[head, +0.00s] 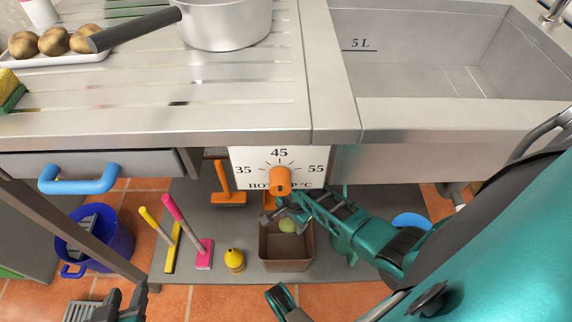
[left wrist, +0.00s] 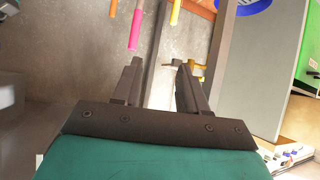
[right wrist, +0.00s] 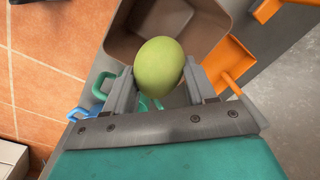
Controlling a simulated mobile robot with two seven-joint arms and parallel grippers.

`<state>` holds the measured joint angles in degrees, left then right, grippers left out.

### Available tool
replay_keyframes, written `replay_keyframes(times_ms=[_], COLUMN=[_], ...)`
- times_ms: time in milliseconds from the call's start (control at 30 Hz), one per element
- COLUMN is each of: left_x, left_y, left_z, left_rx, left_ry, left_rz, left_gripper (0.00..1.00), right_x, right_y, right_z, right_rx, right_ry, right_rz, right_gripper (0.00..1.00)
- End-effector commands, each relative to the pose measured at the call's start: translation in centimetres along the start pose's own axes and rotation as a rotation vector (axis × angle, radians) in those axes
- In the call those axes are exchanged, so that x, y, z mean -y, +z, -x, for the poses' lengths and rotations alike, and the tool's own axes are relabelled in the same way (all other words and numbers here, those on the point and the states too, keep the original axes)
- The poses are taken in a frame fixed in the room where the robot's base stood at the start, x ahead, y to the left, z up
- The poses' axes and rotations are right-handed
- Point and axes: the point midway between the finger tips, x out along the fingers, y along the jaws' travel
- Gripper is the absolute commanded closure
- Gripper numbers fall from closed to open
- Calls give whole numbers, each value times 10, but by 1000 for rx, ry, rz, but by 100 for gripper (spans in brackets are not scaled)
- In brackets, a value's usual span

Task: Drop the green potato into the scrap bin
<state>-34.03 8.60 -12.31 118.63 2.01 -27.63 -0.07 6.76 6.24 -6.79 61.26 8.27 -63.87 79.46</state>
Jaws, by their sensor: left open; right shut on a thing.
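The green potato (right wrist: 158,66) is held between the fingers of my right gripper (right wrist: 160,88), which is shut on it. In the head view the potato (head: 287,226) shows within the outline of the brown scrap bin (head: 286,266), below the orange dial. The bin also shows beyond the potato in the right wrist view (right wrist: 122,42); its visible inside looks empty. My right gripper (head: 279,212) is at the bin's far side in the head view. My left gripper (head: 120,303) is open and empty at the lower left; its spread fingers show in the left wrist view (left wrist: 156,80).
A steel counter with a sink (head: 450,60) overhangs the bin. A temperature dial panel (head: 245,157) is just above it. A yellow bottle (head: 235,260), a pink-handled brush (head: 190,232) and a blue bucket (head: 110,240) stand left of the bin. Brown potatoes (head: 55,41) lie on a tray.

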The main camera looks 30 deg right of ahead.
Motion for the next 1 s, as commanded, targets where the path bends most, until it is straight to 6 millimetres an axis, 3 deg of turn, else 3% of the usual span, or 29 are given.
replay_keyframes(times_ms=[33,233,667,700,1000], left_x=[0,-2,-11,-11,-10], left_y=[10,29,12,12,13], left_z=[-7,-18,-20,-20,-21], left_rx=[1,19,-9,-9,-10], left_ry=[1,12,30,30,28], left_rz=[-1,-1,11,11,10], left_gripper=[57,57,57,57,57], right_x=[-1,-2,-3,-3,-3], right_y=[0,-1,0,0,0], right_z=[-12,-34,-40,-40,-41], right_rx=[-1,-2,-1,-1,-1], right_ry=[0,-1,0,0,0], right_rz=[0,1,1,1,0], right_gripper=[78,78,78,43,15])
